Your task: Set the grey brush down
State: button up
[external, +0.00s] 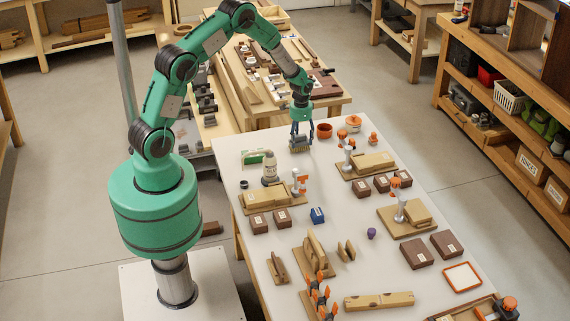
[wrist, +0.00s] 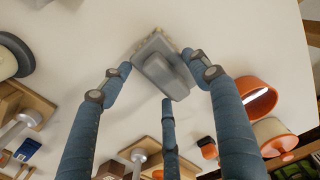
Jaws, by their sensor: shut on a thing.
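The grey brush (wrist: 165,72) is between the fingers of my gripper (wrist: 158,66) in the wrist view, its grey handle toward the camera. My gripper is shut on it. I cannot tell whether the bristles touch the table. The fingers partly hide the handle.
An orange bowl (external: 324,131) stands close to the right of the brush. Clamps on boards (external: 367,163) stand to the right. Bare tabletop lies just in front of the brush.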

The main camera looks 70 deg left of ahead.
aim_at(300, 137)
jog(key=shift+f, duration=0.2)
jog(key=o, duration=1.2)
jog(key=shift+r, duration=0.15)
notch_tip(300, 137, up, 12)
jog(key=shift+r+p, duration=0.1)
jog(key=shift+p, duration=0.55)
